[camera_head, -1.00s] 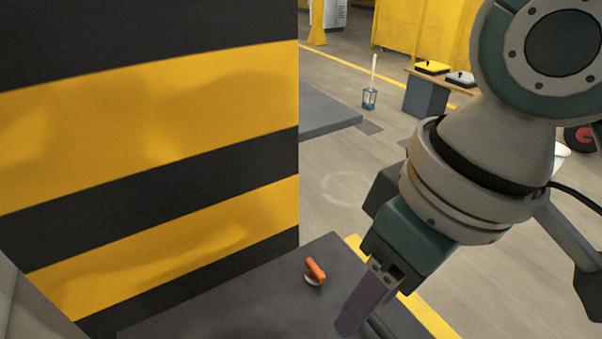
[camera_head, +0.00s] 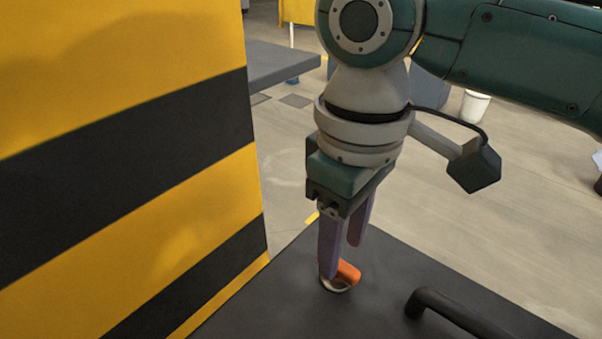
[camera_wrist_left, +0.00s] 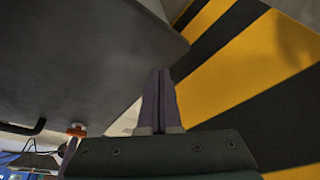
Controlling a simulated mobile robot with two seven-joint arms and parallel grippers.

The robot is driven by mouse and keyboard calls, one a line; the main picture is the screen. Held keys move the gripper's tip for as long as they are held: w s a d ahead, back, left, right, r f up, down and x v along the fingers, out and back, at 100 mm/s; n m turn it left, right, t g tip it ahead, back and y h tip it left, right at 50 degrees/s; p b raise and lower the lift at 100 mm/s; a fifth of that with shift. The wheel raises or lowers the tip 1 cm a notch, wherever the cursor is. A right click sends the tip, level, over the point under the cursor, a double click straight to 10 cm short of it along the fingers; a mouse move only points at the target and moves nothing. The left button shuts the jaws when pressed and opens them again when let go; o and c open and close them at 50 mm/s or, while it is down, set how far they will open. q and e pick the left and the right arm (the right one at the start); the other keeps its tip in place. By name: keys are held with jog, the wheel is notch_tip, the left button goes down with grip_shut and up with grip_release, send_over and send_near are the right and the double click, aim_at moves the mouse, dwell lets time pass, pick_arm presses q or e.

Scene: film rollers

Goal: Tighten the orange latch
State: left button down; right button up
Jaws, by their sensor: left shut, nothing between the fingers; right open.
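The orange latch (camera_head: 348,272) sits on a round pale base on the dark flat surface (camera_head: 290,290), near its far corner. My right gripper (camera_head: 341,262) points down at the latch in the head view. Its purple fingers are apart, and one finger stands in front of the latch and hides part of it. I cannot tell whether they touch. In the left wrist view, the orange latch (camera_wrist_left: 76,130) shows small at the lower left. My left gripper (camera_wrist_left: 160,75) is shut and empty, away from the latch. It is outside the head view.
A yellow-and-black striped wall (camera_head: 130,170) rises at the left edge of the dark surface. A black bar handle (camera_head: 450,308) stands on the surface to the right of the latch. A white bucket (camera_head: 474,106) stands on the floor behind.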

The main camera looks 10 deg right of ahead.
jog(key=shift+f, duration=1.3)
grip_shut()
